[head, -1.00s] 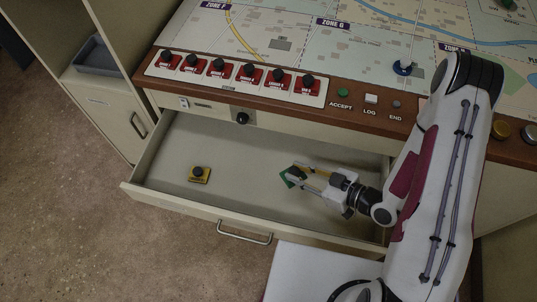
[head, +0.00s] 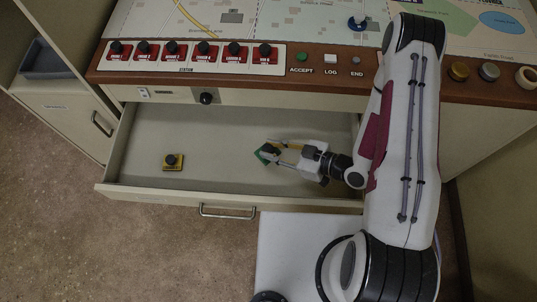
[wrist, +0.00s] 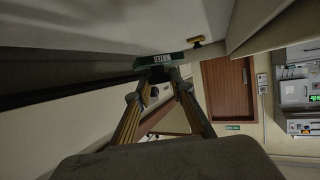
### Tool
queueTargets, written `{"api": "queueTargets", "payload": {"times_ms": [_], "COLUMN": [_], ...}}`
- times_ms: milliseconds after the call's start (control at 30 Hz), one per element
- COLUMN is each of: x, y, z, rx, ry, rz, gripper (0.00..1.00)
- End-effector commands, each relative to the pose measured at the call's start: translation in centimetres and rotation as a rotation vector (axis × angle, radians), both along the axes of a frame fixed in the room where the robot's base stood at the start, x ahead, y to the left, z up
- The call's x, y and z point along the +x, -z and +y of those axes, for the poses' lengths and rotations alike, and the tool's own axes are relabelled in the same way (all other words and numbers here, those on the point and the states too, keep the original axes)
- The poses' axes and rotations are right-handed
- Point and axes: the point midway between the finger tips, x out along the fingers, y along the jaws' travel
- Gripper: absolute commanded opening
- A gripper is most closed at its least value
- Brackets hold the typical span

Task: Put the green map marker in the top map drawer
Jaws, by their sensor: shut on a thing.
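The green map marker (head: 262,157) is a small green-edged piece with a dark knob. My gripper (head: 270,151) is shut on it and reaches into the open drawer from the right. In the wrist view the marker (wrist: 172,59) shows its green edge with white lettering between the fingertips (wrist: 158,82). The top map drawer (head: 225,187) is pulled out below the console. The marker is over the middle of the drawer's floor; I cannot tell whether it touches it.
A yellow marker with a black knob (head: 173,162) stands on the drawer floor at the left and also shows in the wrist view (wrist: 195,41). The drawer's front handle (head: 228,212) faces the open floor. A blue marker (head: 357,23) stands on the map above.

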Motion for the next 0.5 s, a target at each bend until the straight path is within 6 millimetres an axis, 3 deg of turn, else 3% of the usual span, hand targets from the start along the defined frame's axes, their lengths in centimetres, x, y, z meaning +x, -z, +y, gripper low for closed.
{"api": "queueTargets", "payload": {"times_ms": [300,500], "x": [0.0,0.0], "y": [3.1,3.7], "z": [0.0,0.0], "rx": [0.000,0.001], "ry": [0.000,0.000], "rz": [0.001,0.000], "gripper": [0.00,0.00]}}
